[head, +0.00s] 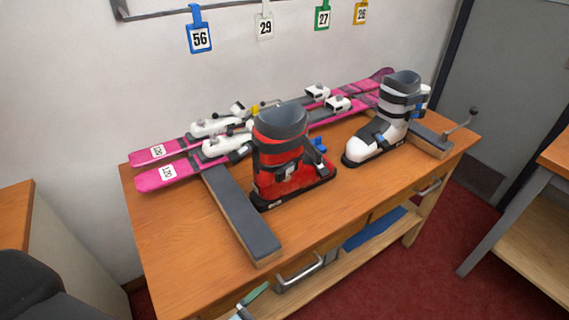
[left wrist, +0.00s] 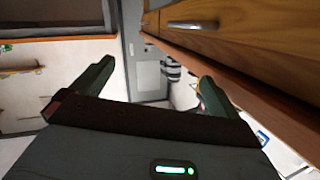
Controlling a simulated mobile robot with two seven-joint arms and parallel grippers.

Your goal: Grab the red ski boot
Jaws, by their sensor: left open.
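The red ski boot (head: 280,150) stands upright on the wooden bench (head: 185,250). It is red with a dark cuff, dark sole and buckles, and stands just right of a grey padded bar. My left gripper (left wrist: 157,72) shows in the left wrist view with its two dark fingers apart and nothing seen between them. The bench edge and a drawer handle show beside it in that view. The red boot cannot be made out there. My right gripper is in neither view.
A white-and-grey ski boot (head: 385,125) stands to the right on the bench. Pink skis (head: 160,177) with white bindings lie behind the boots. The grey padded bar (head: 240,215) reaches the front edge. Numbered tags (head: 200,37) hang on the wall. Drawer handles (head: 300,272) stick out in front.

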